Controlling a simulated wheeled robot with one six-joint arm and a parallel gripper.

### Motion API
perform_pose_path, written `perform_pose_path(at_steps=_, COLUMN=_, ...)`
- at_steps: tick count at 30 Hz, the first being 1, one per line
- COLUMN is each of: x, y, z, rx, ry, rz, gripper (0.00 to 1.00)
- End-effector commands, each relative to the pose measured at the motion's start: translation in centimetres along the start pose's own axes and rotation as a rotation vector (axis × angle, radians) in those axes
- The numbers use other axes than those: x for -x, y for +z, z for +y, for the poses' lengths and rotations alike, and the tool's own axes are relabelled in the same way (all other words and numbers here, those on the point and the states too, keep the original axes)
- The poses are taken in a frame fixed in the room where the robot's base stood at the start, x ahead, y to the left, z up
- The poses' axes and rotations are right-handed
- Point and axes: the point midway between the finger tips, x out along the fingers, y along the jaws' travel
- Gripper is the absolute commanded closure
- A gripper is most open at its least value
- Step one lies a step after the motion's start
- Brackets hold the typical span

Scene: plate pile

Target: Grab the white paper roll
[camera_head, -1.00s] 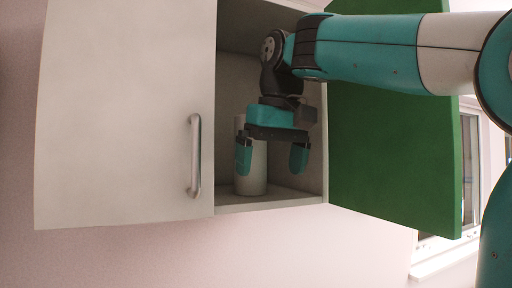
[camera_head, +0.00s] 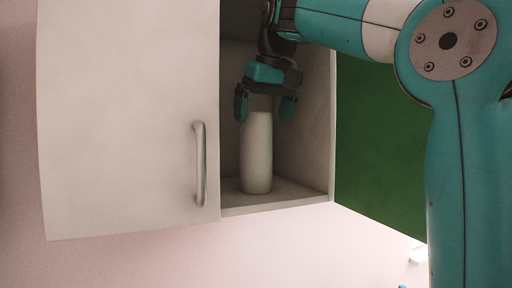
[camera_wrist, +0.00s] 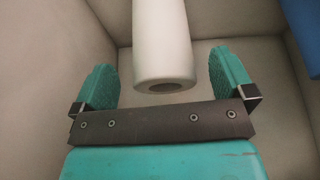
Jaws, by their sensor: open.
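The white paper roll (camera_head: 257,155) stands upright on the floor of the open wall cabinet. My gripper (camera_head: 265,108) is open, with one teal finger on each side of the roll's upper end in the head view. In the wrist view the roll (camera_wrist: 162,45) shows with its hollow end towards the palm, between the two fingers of my gripper (camera_wrist: 164,78) and with a gap on both sides. Nothing is held. I cannot tell how deep between the fingers the roll lies.
The cabinet's left door (camera_head: 125,120) is closed and has a metal handle (camera_head: 200,164). The green right door (camera_head: 375,150) stands open, with my arm in front of it. The cabinet's side wall (camera_head: 312,130) is close right of my gripper. A blue thing (camera_wrist: 305,30) shows at the wrist view's upper right.

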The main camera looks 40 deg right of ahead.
Motion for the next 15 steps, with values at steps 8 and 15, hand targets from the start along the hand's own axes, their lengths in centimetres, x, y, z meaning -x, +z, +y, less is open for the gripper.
perform_pose_path(at_steps=8, x=-2.2, y=-2.2, z=0.0, rx=0.001, ry=0.000, rz=-0.001, gripper=0.00)
perform_pose_path(at_steps=15, x=-2.1, y=-2.2, z=0.0, rx=0.000, ry=0.001, rz=0.000, gripper=0.00)
